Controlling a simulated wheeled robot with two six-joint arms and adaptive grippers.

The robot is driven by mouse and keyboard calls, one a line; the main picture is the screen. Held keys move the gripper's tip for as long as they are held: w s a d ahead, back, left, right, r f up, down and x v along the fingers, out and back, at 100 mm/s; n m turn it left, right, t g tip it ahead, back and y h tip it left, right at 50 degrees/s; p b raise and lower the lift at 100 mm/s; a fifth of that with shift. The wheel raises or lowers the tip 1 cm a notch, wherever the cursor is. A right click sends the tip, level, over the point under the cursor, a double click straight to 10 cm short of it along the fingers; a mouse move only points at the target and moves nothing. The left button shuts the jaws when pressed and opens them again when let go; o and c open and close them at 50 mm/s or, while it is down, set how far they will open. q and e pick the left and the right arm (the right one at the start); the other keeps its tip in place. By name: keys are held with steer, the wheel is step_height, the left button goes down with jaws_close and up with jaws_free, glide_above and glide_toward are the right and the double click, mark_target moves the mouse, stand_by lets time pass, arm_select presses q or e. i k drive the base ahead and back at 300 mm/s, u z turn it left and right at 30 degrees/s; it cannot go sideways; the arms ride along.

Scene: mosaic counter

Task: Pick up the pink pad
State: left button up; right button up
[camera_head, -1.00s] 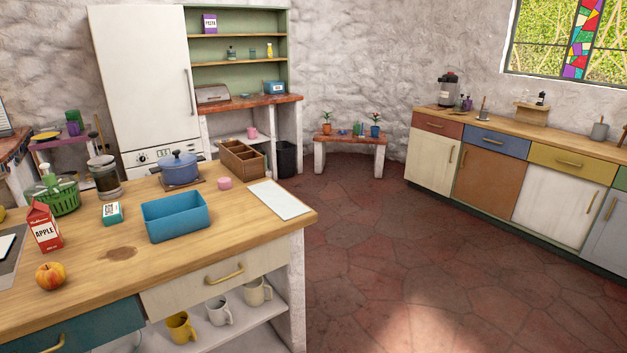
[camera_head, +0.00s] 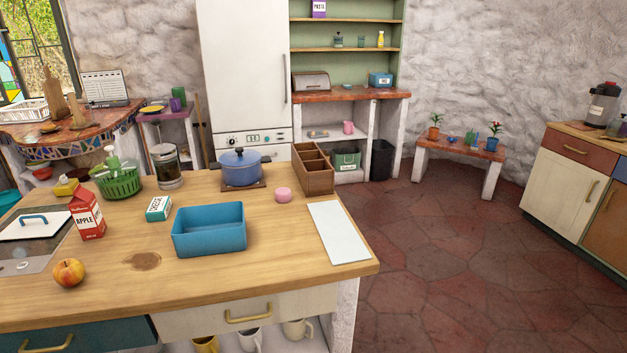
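A small round pink pad (camera_head: 283,195) lies on the wooden island counter (camera_head: 300,268). It sits to the right of the blue pot (camera_head: 240,168), in front of the wooden divided box (camera_head: 314,168), and behind and to the right of the blue bin (camera_head: 209,230). Nothing covers it. Neither of my grippers shows in the head view.
A white board (camera_head: 338,232) lies near the counter's right edge. A juice carton (camera_head: 87,214), an apple (camera_head: 69,272), a green-and-white box (camera_head: 158,208), a glass jar (camera_head: 167,167) and a green basket (camera_head: 119,182) stand further left. Open floor (camera_head: 450,270) lies to the right.

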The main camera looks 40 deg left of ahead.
mark_target(283, 195)
steer(key=i, duration=2.95)
steer(key=u, duration=3.7)
